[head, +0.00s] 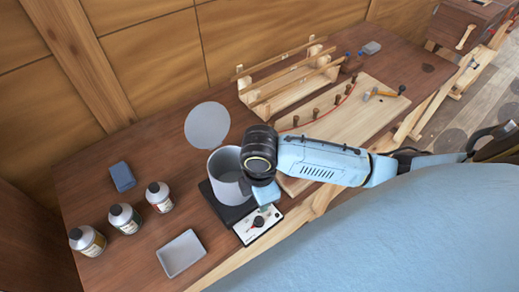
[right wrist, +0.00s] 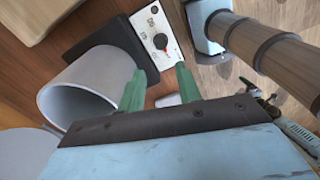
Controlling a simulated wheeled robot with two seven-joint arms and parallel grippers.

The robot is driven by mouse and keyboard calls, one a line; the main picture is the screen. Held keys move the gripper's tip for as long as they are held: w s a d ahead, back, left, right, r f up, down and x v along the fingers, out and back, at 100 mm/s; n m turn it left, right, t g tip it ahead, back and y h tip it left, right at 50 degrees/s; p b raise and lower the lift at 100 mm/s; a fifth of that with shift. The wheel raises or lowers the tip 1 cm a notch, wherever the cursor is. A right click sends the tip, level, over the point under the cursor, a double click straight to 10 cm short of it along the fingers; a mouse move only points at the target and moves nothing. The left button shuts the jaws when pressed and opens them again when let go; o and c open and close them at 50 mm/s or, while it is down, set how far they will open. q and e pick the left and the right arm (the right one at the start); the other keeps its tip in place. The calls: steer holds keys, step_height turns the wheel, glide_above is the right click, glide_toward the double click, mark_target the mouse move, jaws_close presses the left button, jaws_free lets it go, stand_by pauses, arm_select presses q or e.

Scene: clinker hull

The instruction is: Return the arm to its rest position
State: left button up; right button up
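My right arm (head: 320,160) reaches in from the right over the bench in the head view. Its gripper (head: 264,194) is above the control box (head: 258,224), just beside the grey pot (head: 226,172); its fingertips are hard to see there. In the right wrist view the green fingers of the right gripper (right wrist: 161,80) stand apart, with no object clearly held. The control box with its dial (right wrist: 160,41) lies beyond the fingertips, and the pot (right wrist: 85,92) is to the left. My left gripper is not in view.
A round grey disc (head: 207,125) is behind the pot. Several bottles (head: 125,219), a blue block (head: 122,177) and a shallow tray (head: 181,253) are on the left of the bench. A wooden rack (head: 290,80) and a plank with pegs (head: 335,120) are to the right.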

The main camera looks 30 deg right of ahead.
steer(key=shift+a, duration=0.1)
stand_by(0.5)
steer(key=s+a+r+m+t+y, duration=0.1)
steer(key=s+a+m+t+y, duration=0.1)
steer(key=s+a+m, duration=0.3)
steer(key=s+d+r+m+t+h, duration=0.1)
steer(key=s+d+m+t+h, duration=0.1)
steer(key=s+d+m, duration=0.5)
step_height(320, 180, down, 35)
steer(key=m+g+b, duration=0.2)
steer(key=b, duration=0.8)
steer(key=s+d+f+b, duration=0.2)
steer(key=s+f+b, duration=0.1)
steer(key=s+f, duration=0.5)
steer(key=s+d+f+g+b, duration=0.1)
steer(key=s+f+b, duration=0.3)
steer(key=s+f, duration=0.4)
step_height(320, 180, down, 6)
steer(key=shift+d+f+b, duration=0.2)
steer(key=shift+d+b, duration=0.1)
steer(key=shift+d, duration=0.05)
